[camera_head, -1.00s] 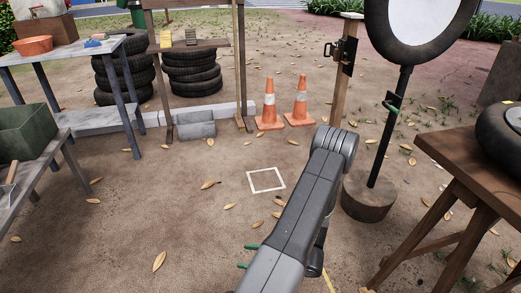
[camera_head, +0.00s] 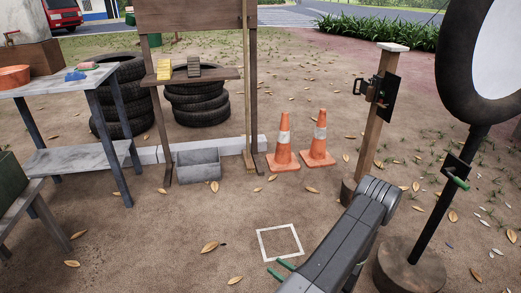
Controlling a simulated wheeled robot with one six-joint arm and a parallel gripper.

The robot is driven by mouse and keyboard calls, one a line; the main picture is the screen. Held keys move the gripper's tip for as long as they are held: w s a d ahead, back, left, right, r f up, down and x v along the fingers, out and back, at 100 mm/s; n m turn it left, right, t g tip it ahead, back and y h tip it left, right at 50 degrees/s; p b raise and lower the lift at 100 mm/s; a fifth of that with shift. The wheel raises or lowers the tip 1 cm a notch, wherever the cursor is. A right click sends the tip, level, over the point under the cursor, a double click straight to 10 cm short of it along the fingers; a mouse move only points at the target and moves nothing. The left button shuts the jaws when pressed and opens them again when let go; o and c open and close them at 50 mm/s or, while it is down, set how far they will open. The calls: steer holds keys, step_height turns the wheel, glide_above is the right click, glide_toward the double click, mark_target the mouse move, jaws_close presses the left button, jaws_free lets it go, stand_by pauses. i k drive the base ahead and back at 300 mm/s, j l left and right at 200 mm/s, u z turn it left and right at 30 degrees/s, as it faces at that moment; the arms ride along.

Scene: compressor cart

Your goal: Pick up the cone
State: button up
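Two orange traffic cones with white bands stand upright side by side on the dirt. The left cone (camera_head: 283,150) is beside the end of the low kerb, and the right cone (camera_head: 318,145) is just to its right. My gripper (camera_head: 281,269) is at the lower middle, mostly hidden behind my own arm. Only its two green fingertips show, apart from each other with nothing seen between them. It is well nearer to me than the cones and touches neither.
A white square outline (camera_head: 280,242) is marked on the ground before the cones. A wooden post (camera_head: 375,110) and a mirror stand (camera_head: 413,262) are at right. A grey bin (camera_head: 198,166), wooden rack (camera_head: 195,20) and table (camera_head: 70,160) are at left. Leaf-strewn dirt lies open between.

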mark_target(283, 161)
steer(key=i, duration=1.7)
steer(key=i+z, duration=0.2)
steer(key=i, duration=0.25)
steer(key=i+j+z, duration=0.25)
steer(key=i, duration=0.2)
steer(key=i+j+z, duration=0.2)
steer(key=i, duration=0.25)
steer(key=i+j+z, duration=0.2)
steer(key=i, duration=0.25)
